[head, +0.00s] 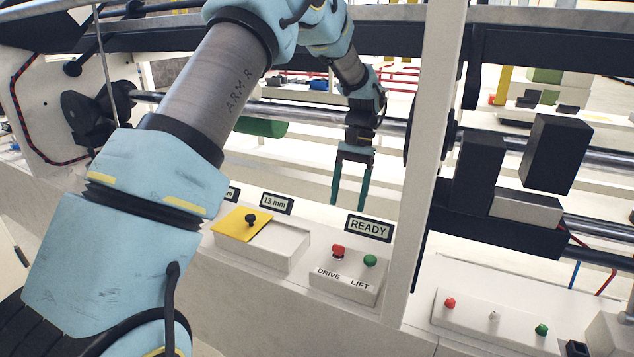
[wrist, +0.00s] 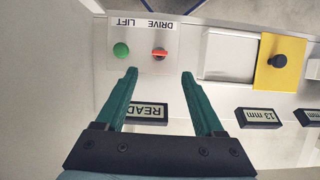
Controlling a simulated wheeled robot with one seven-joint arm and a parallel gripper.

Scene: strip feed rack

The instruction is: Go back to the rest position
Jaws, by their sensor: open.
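My gripper (head: 348,206) hangs pointing down over the white front ledge in the head view, with its two green fingers spread and nothing between them. In the wrist view my gripper (wrist: 160,74) is open below the control box. The red DRIVE control (head: 338,251) and the green LIFT button (head: 370,260) sit on that box. The red control (wrist: 160,54) lies just beyond the gap between the fingertips in the wrist view, and the green button (wrist: 121,50) is left of it. The fingers appear apart from both.
A READY display (head: 368,227) stands behind the control box. A yellow plate with a black knob (head: 238,224) partly covers a white tray (head: 283,249) to the left. A white upright post (head: 428,150) stands right of my gripper. Metal rods run behind.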

